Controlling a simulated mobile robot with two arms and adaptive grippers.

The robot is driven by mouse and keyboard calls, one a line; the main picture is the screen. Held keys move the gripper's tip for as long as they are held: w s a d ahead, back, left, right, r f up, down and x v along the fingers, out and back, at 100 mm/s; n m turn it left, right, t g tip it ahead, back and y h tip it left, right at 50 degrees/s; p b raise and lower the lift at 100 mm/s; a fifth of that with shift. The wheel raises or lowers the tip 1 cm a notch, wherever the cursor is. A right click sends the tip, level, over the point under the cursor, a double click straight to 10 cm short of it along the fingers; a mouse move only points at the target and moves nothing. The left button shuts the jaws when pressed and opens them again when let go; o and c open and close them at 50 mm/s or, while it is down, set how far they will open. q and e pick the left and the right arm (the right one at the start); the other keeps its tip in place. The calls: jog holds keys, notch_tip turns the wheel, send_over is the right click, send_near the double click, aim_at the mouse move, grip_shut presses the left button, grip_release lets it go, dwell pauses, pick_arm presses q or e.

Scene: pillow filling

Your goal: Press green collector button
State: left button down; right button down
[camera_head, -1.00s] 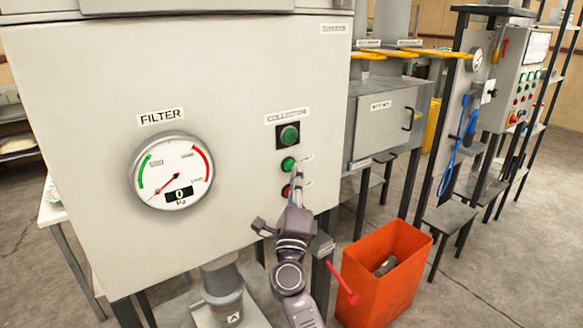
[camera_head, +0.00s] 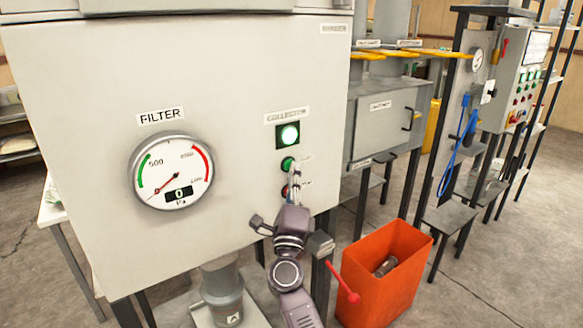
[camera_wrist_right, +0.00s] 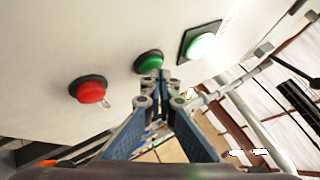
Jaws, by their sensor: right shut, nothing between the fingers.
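The green collector button (camera_head: 287,164) is on the front of the light grey filter cabinet, below a lit green lamp (camera_head: 289,134) under the collector label. A red button (camera_head: 286,191) sits below it, partly hidden by my gripper. My right gripper (camera_head: 294,172) is shut and empty, with its tips at the green button. In the right wrist view the shut tips (camera_wrist_right: 158,76) are right at the green button (camera_wrist_right: 149,61); I cannot tell for sure whether they touch. The red button (camera_wrist_right: 88,90) is to the left and the glowing lamp (camera_wrist_right: 201,46) to the right. My left gripper is not in view.
A round filter gauge (camera_head: 171,171) reading 0 is left of the buttons. An orange bin (camera_head: 384,270) with a dark item inside stands on the floor at right. A red lever (camera_head: 342,282) is beside it. Grey machinery (camera_head: 385,122) stands behind.

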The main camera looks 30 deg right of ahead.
dwell(0.4)
jog(key=shift+s+p, duration=0.4)
jog(key=shift+s, duration=0.45)
jog(key=shift+s, duration=0.1)
jog(key=s, duration=0.2)
jog(key=s+p, duration=0.1)
jog(key=s, duration=0.1)
jog(key=shift+s+d+p, duration=0.2)
jog(key=shift+s+p, duration=0.1)
jog(key=shift+s, duration=0.1)
dwell(0.3)
